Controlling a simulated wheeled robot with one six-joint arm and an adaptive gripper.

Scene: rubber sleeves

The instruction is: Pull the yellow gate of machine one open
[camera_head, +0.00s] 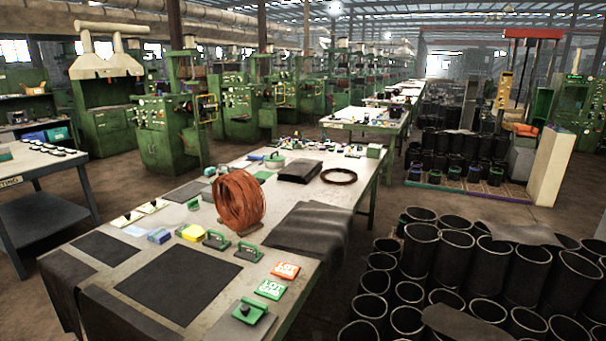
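A yellow barred frame (207,108), likely a gate, stands at the right side of a green machine (168,132) in the left middle distance. A second yellow frame (281,95) shows at another green machine (240,110) farther back. I cannot read which machine is number one. Both frames are small, and I cannot tell whether either gate is open or shut. My gripper and arm are not in view.
A long table (215,275) with a copper wire coil (239,201), black rubber sheets and small tools fills the foreground. Black sleeves (470,255) stand packed at right. A smaller table (40,180) stands at left. Bare floor (130,190) lies between the tables and machines.

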